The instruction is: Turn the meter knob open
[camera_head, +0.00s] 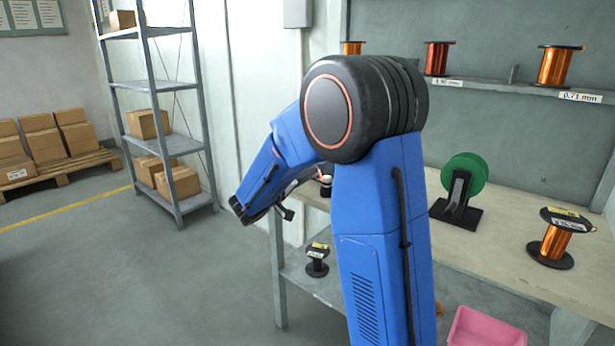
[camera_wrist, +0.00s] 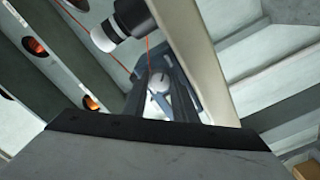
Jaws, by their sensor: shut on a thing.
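My gripper (camera_wrist: 163,100) shows in the wrist view, with its dark fingers pointing up the picture. It is shut on a small white rounded thing (camera_wrist: 159,83). The fingers hide part of this thing, and I cannot tell for sure that it is the meter knob. Next to the fingertips is a black cylinder with a white rounded end (camera_wrist: 131,14), with thin red wire by it. In the head view my blue arm hides most of the gripper and the place where it works. No meter face can be made out.
A workbench (camera_head: 494,230) at the right bears a green spool (camera_head: 465,169) and a copper wire spool (camera_head: 557,241). A black spool (camera_head: 317,260) stands on the shelf below, and a pink bin (camera_head: 486,328) is at lower right. The floor at left is clear.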

